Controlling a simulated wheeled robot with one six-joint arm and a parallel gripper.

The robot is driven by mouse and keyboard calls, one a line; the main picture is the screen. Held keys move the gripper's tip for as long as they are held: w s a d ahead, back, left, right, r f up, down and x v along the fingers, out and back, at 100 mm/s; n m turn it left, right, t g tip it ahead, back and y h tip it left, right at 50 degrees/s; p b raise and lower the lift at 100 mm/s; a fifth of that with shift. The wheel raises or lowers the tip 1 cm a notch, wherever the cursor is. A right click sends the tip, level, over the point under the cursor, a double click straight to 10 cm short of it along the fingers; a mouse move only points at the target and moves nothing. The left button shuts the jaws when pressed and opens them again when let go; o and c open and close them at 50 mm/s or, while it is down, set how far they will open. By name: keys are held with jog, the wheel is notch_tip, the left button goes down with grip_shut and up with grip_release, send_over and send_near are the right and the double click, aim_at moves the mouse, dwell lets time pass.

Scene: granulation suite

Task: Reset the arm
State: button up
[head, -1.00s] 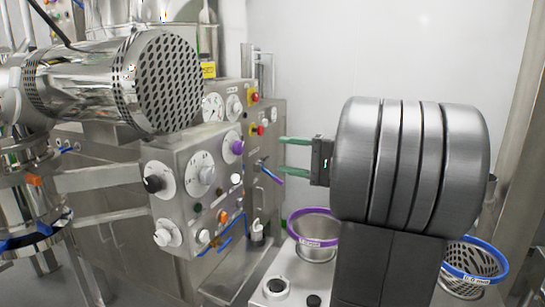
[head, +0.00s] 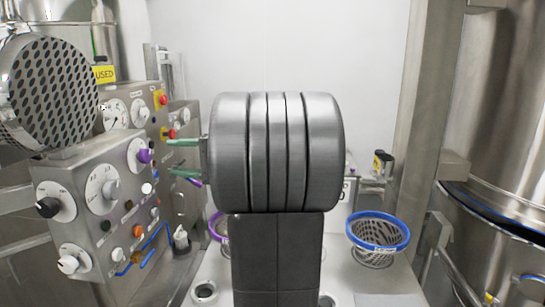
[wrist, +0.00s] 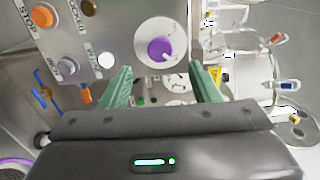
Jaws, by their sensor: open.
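My gripper (head: 184,157) shows at the left of my arm in the head view, its green fingers pointing left at the control panel. In the wrist view my gripper (wrist: 160,84) has its two green fingers spread apart with nothing between them. A purple knob (wrist: 160,49) on the panel lies beyond the fingertips; the purple knob (head: 144,156) also shows in the head view, left of the fingers. My arm hides part of the bench behind it.
The control panel (head: 83,215) with dials, buttons and a perforated motor housing (head: 58,88) stands on the left. A blue-rimmed sieve (head: 377,231) stands on the bench at right. A purple-rimmed sieve (head: 216,227) is partly hidden by my arm. A large steel vessel (head: 500,130) is at far right.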

aim_at(148, 156)
jog(key=a, duration=0.5)
jog(key=a+p, duration=0.1)
jog(key=a, duration=0.2)
jog(key=shift+w, duration=0.3)
jog(key=shift+d, duration=0.15)
